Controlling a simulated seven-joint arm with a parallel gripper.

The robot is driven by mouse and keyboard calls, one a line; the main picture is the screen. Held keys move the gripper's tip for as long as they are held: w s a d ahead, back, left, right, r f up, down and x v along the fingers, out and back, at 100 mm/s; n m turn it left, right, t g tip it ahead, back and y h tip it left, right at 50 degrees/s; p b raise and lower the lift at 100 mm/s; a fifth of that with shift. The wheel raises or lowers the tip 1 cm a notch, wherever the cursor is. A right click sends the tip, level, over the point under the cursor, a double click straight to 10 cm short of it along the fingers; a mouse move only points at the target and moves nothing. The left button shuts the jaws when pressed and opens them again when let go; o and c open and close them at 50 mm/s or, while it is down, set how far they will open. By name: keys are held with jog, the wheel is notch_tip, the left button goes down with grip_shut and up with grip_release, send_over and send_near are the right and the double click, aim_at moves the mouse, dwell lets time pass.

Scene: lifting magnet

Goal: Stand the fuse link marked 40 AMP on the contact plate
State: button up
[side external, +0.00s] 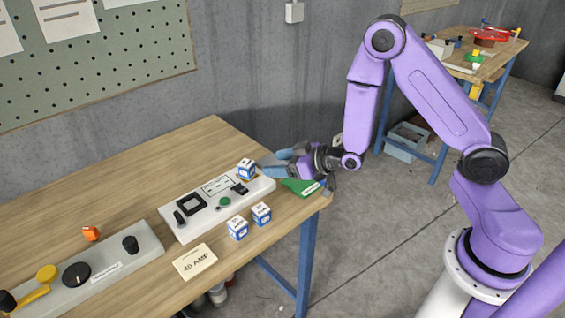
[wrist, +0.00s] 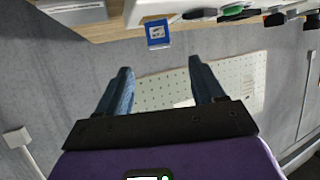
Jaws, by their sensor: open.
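Three blue-and-white blocks that look like fuse links show in the side external view. One (side external: 246,169) is at the far right end of the white panel; two more, a left one (side external: 238,228) and a right one (side external: 261,213), stand on the table in front of it. Their markings are too small to read. A card (side external: 195,262) reads 40 AMP. A black square frame (side external: 191,204) on the panel may be the contact plate; I cannot tell. My gripper (side external: 276,166) is open and empty, right of the panel block. In the wrist view, a blue block (wrist: 158,33) lies beyond my open fingers (wrist: 160,66).
The white panel (side external: 180,232) also carries a green button and black parts. A green piece (side external: 301,187) lies at the table's right corner, close below my gripper. A grey control box (side external: 100,272) with knobs and a yellow lever is at front left. The back left tabletop is clear.

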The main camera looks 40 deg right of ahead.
jog(key=shift+s+d+r, duration=0.15)
jog(key=shift+s, duration=0.2)
jog(key=s+a+r+n+g, duration=0.2)
jog(key=s+a+r+g, duration=0.15)
jog(key=s, duration=0.45)
jog(key=s+a+r+n+g, duration=0.2)
jog(key=s+a+g, duration=0.25)
jog(key=s, duration=0.35)
jog(key=s+d+r+n+g+h, duration=0.2)
jog(key=s+d, duration=0.2)
jog(key=s, duration=0.4)
jog(key=s+d+r+n+g+h, duration=0.2)
jog(key=s+d, duration=0.3)
jog(key=s, duration=0.4)
jog(key=shift+d+r+h, duration=0.25)
jog(key=shift+r+h, duration=0.25)
jog(key=shift+r, duration=0.2)
